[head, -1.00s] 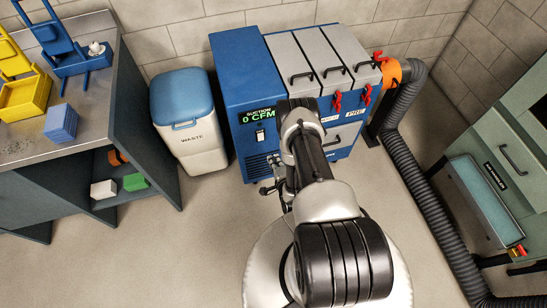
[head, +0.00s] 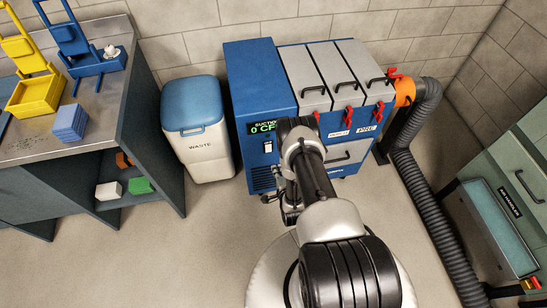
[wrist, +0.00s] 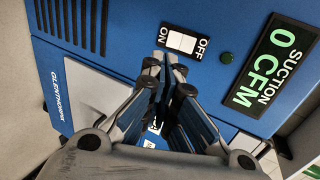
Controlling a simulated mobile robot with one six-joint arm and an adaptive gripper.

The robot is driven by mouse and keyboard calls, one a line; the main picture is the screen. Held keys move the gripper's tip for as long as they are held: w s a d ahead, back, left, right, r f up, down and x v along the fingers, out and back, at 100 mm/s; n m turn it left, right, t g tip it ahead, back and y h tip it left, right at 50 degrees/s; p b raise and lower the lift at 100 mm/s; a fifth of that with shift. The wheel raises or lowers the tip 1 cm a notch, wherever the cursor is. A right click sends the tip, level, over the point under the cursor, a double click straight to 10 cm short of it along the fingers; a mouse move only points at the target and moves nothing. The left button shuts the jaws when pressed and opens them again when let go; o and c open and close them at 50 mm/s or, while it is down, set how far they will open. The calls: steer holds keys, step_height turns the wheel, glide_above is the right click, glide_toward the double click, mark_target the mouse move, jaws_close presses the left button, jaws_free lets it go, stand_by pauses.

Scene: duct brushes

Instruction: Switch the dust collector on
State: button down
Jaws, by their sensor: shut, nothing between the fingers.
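The dust collector (head: 262,85) is a blue cabinet with grey top lids, standing against the back wall in the head view. Its green display reads 0 CFM in the wrist view (wrist: 272,65). A white rocker switch (wrist: 181,41) marked ON and OFF sits on the blue front panel beside the display; it also shows in the head view (head: 268,146). My gripper (wrist: 172,58) is shut and empty, its tips close below the switch in the wrist view. I cannot tell whether they touch the panel. In the head view my arm hides the gripper's tips.
A white waste bin with a blue lid (head: 194,105) stands left of the collector. A workbench (head: 105,95) holds yellow and blue items. A black hose (head: 430,205) runs along the floor at right, near a green cabinet (head: 510,170).

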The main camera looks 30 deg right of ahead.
mark_target(268, 148)
steer(key=r+b+x, duration=0.1)
steer(key=b+x, duration=0.2)
steer(key=x, duration=0.6)
steer(key=shift+w, duration=0.45)
steer(key=shift+s+d, duration=0.1)
steer(key=shift+d, duration=0.05)
